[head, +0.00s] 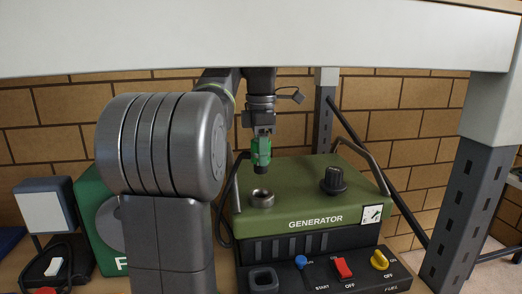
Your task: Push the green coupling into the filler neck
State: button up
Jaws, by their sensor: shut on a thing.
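The green coupling (261,152) hangs upright in my gripper (261,134), with its dark lower end pointing down. My gripper is shut on the coupling's top. The filler neck (262,197) is a short metal ring on the top left of the olive-green generator (300,185). The coupling's lower end shows above the neck in the picture, with a gap between them. Exact alignment in depth cannot be told from this one view.
A black knob (334,180) stands on the generator top, right of the neck. Dark handles (364,160) rise at its sides. The front panel has a red switch (343,268) and a yellow knob (379,259). A pale beam (300,38) spans above; a dark post (470,205) stands right.

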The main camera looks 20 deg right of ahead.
aim_at(261, 169)
jog(key=shift+w+d+f, duration=0.1)
jog(key=shift+w+d, duration=0.05)
jog(key=shift+w, duration=0.05)
notch_tip(261, 169, down, 5)
jog(key=b, duration=0.6)
jog(key=shift+f+b, duration=0.6)
jog(key=shift+f, duration=0.9)
dwell(0.8)
jog(key=o, duration=1.1)
jog(key=shift+c, duration=0.2)
notch_tip(261, 169, up, 10)
jog(key=p, duration=0.5)
jog(key=shift+s, duration=0.1)
jog(key=shift+r+p, duration=1.05)
jog(key=shift+f, duration=0.15)
